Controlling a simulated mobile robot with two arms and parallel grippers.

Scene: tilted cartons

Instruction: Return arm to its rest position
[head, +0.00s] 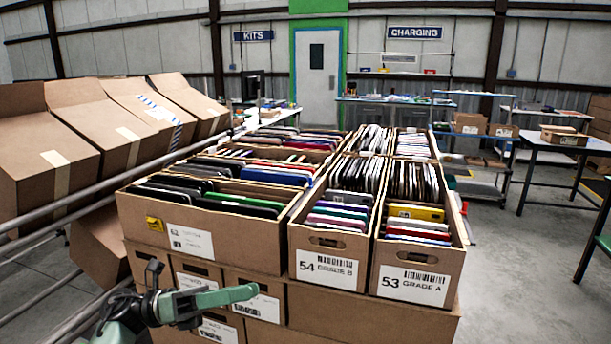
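My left arm (122,316), green and black, comes in at the lower left, in front of the stacked cartons. Black parts that look like my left gripper (154,274) point upward near the front face of carton 52 (150,207). I see nothing held there, but the fingers are too small and dark to tell open from shut. My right arm and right gripper are not in view.
Open cartons labelled 54 (327,268) and 53 (414,287), full of flat devices, stand close ahead. Tilted brown cartons (38,160) rest on a metal rail rack (60,205) at the left. Grey floor (520,255) is clear at the right, before a work table (560,142).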

